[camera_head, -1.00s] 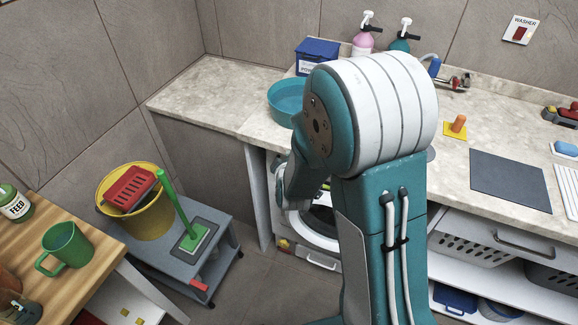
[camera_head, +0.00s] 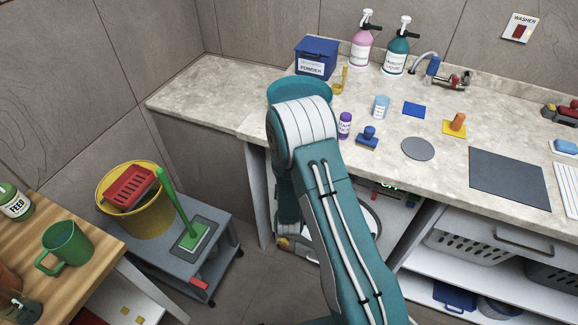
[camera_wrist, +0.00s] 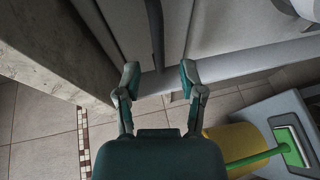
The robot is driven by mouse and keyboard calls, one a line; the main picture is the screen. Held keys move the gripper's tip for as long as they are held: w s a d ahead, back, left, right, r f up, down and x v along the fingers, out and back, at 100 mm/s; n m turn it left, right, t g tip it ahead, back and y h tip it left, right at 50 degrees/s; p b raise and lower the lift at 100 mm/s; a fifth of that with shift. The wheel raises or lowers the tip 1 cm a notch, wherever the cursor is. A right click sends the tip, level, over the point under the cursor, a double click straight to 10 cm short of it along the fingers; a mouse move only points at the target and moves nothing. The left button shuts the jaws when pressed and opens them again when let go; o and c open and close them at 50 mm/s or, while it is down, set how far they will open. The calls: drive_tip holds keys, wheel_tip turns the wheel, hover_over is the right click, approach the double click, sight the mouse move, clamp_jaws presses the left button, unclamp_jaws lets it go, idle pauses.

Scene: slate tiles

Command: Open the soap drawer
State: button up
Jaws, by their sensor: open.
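The white washer (camera_head: 398,212) stands under the counter in the head view, mostly hidden behind my arm. Its soap drawer is hidden there. In the wrist view, a pale drawer front (camera_wrist: 122,22) fills the top, with a dark bar handle (camera_wrist: 155,35) running down its middle. My gripper (camera_wrist: 159,76) is open and empty. Its two fingertips lie on either side of the handle's near end in the picture. I cannot tell whether the tips reach past the bar, and no contact shows. My gripper is hidden behind my arm in the head view.
The stone counter (camera_head: 200,88) overhangs the washer and shows close on the left in the wrist view. A grey trolley (camera_head: 163,252) with a yellow bucket (camera_head: 140,217) stands left of the washer.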

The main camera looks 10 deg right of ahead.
drive_tip(key=shift+x, duration=2.35)
drive_tip(key=shift+a, duration=0.1)
clamp_jaws()
